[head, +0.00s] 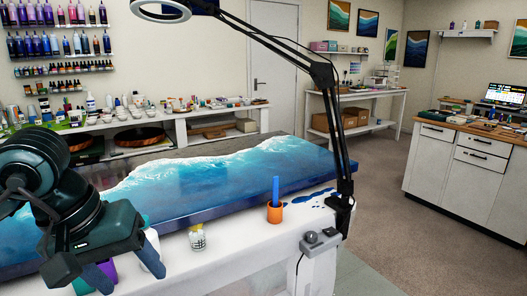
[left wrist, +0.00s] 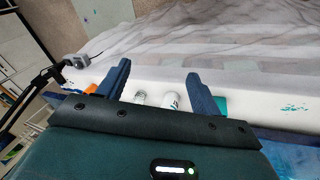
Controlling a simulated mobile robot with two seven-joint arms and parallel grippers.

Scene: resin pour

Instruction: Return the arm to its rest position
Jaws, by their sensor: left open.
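My left gripper (head: 128,268) is at the lower left of the head view, low over the front of the white-covered table. Its two dark blue fingers are spread apart in the left wrist view (left wrist: 157,82), with nothing held between them. A white cylindrical container (left wrist: 172,102) and a small clear jar (left wrist: 139,98) show beyond the gripper body, between the fingers in that view. The jar (head: 197,238) stands on the table edge to the right of the gripper in the head view. My right gripper is not in view.
A blue resin slab with white waves (head: 210,178) lies along the table. An orange cup (head: 274,213) holds a blue stick. A black lamp arm (head: 335,130) rises from the table's right end. Purple and green items sit below the gripper. Floor is open at right.

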